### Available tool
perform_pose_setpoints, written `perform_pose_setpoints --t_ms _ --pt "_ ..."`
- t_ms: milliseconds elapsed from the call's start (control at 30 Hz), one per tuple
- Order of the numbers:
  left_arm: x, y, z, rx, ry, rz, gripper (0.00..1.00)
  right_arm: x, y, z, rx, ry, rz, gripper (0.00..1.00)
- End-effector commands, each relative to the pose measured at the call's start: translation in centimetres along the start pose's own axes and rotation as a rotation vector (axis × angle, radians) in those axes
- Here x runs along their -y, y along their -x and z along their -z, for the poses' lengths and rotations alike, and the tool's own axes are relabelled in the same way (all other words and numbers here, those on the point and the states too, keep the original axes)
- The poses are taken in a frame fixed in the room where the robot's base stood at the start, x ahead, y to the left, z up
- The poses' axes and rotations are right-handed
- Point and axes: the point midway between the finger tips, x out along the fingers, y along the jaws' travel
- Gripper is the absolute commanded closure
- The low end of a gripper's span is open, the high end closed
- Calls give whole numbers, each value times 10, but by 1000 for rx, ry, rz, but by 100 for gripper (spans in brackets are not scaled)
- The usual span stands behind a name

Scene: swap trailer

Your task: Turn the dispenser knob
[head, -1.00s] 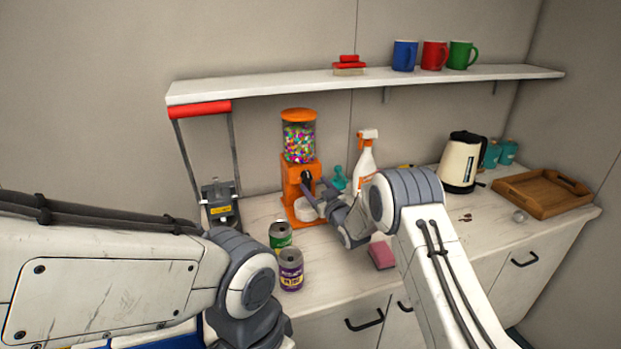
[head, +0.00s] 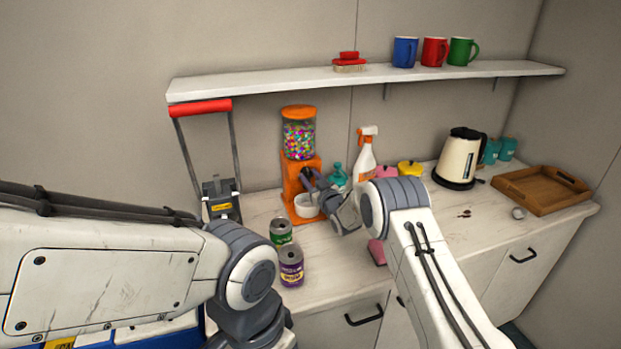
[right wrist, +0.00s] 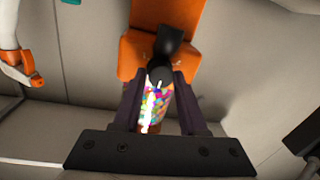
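The orange dispenser (head: 300,165) stands on the counter with a clear globe of coloured candy and a white bowl (head: 305,209) at its foot. Its black knob is on the front and shows clearly in the right wrist view (right wrist: 173,42). My right gripper (head: 309,178) is at the dispenser's front. That view is upside down, with the globe toward the bottom. My left arm is at the lower left, its gripper out of view.
A pink sponge (head: 377,251) lies by my right arm. The shelf (head: 365,76) runs above.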

Motion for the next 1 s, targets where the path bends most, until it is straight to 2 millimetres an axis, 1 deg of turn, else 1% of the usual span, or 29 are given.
perform_pose_setpoints --t_ms 167,367,700,1000 --pt "0 -4 0 0 0 0 50 0 0 -1 -2 -15 1 100" --pt "1 -20 -1 0 0 0 50 1 0 -4 -10 -93 0 100" --pt "4 -56 -3 0 0 0 50 1 0 -5 -33 -341 -4 100" --pt "6 -76 -4 0 0 0 50 0 0 -4 -49 -525 -6 100"
